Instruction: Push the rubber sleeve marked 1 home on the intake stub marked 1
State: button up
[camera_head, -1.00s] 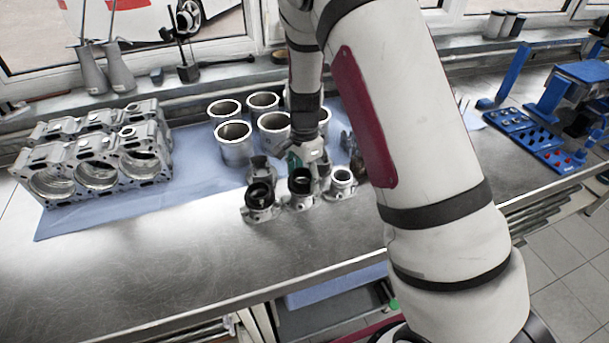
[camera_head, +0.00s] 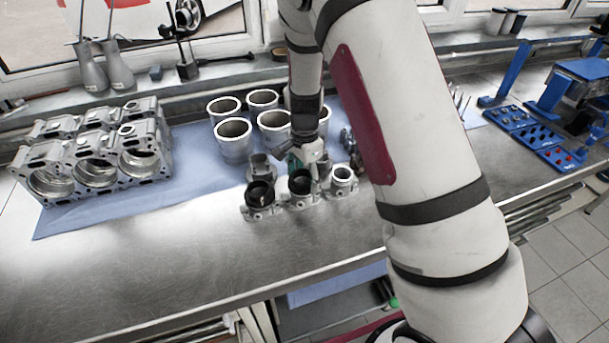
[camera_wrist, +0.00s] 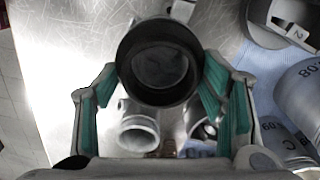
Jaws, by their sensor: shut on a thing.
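My gripper (camera_wrist: 160,95) is shut on a black rubber sleeve (camera_wrist: 126,70), with its green-padded fingers on either side. In the head view my gripper (camera_head: 306,160) is at the middle one of three grey stubs in a row, partly hidden behind it. A black sleeve (camera_head: 300,182) sits upright at the top of this middle stub (camera_head: 300,202). How far down it sits cannot be told. Another black sleeve (camera_head: 260,190) is on the left stub (camera_head: 261,212). The right stub (camera_head: 342,180) is bare. No mark 1 is legible.
Several metal cylinder liners (camera_head: 233,140) stand behind on the blue mat (camera_head: 190,185). A grey engine block (camera_head: 60,180) lies at the left. A part tagged 2 (camera_wrist: 298,33) is at the wrist view's upper right. The front bench top (camera_head: 160,255) is clear.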

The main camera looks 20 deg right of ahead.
jog(key=shift+f, duration=0.15)
jog(key=o, duration=1.2)
notch_tip(320, 180, up, 8)
jog(key=p, duration=0.1)
jog(key=shift+f+p, duration=0.2)
jog(key=shift+p, duration=0.2)
dwell(0.4)
